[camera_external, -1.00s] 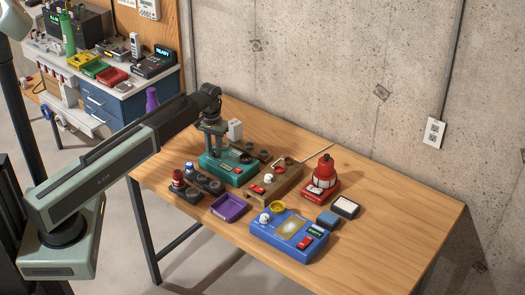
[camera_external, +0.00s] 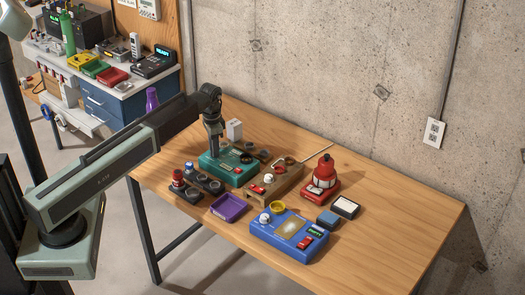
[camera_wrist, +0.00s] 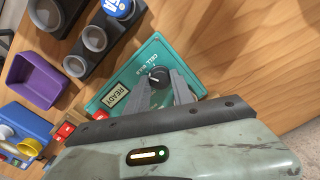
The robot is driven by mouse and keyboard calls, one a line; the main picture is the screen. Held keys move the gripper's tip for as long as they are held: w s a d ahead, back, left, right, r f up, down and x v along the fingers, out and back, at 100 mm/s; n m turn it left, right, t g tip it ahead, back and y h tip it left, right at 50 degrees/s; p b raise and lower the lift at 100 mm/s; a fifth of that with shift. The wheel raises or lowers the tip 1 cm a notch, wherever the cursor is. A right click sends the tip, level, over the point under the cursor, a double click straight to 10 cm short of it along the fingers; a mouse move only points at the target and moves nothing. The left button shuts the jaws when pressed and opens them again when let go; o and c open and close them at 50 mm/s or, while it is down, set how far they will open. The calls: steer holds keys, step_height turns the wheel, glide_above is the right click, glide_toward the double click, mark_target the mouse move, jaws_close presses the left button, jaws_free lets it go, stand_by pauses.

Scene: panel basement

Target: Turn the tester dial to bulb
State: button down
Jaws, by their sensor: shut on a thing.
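The teal tester (camera_external: 212,171) lies on the wooden table, left of the brown unit. In the wrist view its teal face (camera_wrist: 122,80) carries lettering that reads partly as CELL and BAR, and a small READY display (camera_wrist: 117,95). A round black dial (camera_wrist: 158,77) with a pale pointer mark sits beside the lettering. My gripper (camera_wrist: 160,89) is shut on this dial, one finger on each side. I cannot tell which label the pointer meets. In the external view my gripper (camera_external: 215,147) points down at the tester, and its fingers hide the dial.
A brown unit (camera_external: 285,181) and a red beacon unit (camera_external: 319,187) stand to the right. A blue device (camera_external: 275,236) and an empty purple tray (camera_external: 229,207) are in front. Dark holders (camera_external: 187,192) stand to the left. The table's right part is clear.

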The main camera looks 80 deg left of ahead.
stand_by(0.3)
steer(key=c, duration=1.1)
jaws_free()
step_height(320, 180, up, 8)
steer(key=p, duration=0.8)
steer(key=shift+f, duration=0.1)
